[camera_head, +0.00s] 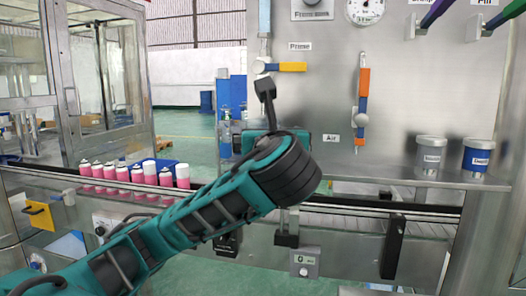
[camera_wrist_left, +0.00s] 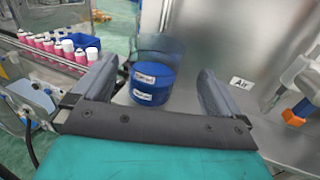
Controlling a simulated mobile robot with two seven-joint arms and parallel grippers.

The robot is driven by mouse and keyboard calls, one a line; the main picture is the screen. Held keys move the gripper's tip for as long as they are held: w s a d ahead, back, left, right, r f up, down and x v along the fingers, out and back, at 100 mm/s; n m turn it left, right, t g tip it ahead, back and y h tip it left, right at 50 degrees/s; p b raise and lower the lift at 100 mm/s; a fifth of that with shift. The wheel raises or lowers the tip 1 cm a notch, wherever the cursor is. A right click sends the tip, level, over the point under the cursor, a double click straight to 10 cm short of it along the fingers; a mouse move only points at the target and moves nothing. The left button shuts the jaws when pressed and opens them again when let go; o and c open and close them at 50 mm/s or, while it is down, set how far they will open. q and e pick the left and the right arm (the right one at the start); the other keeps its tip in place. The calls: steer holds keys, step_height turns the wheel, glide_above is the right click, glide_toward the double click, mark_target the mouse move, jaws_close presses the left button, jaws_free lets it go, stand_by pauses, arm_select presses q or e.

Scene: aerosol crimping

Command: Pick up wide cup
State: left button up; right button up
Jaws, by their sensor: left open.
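In the left wrist view, a round blue cup (camera_wrist_left: 152,88) with small white labels stands between the fingers of my left gripper (camera_wrist_left: 155,75). A clear, see-through wall rises above its blue part. The gripper is open, with a gap between each finger and the cup. I cannot tell whether this is the wide cup. In the head view the cup is hidden behind my left arm, and only one dark finger (camera_head: 266,90) shows clearly. My right gripper is not in view.
Several pink cans with white tops (camera_head: 124,174) stand in a row at left, by a blue bin (camera_head: 158,163). A grey cup (camera_head: 431,155) and a blue-banded cup (camera_head: 478,157) sit on the right ledge. Orange-and-blue valve handles (camera_head: 362,98) stick out from the metal panel.

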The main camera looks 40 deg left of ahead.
arm_select(q)
steer(key=x, duration=0.5)
steer(key=shift+s+a, duration=0.15)
steer(key=shift+a, duration=0.05)
steer(key=shift+c, duration=0.2)
steer(key=c, duration=1)
steer(key=shift+c, duration=0.3)
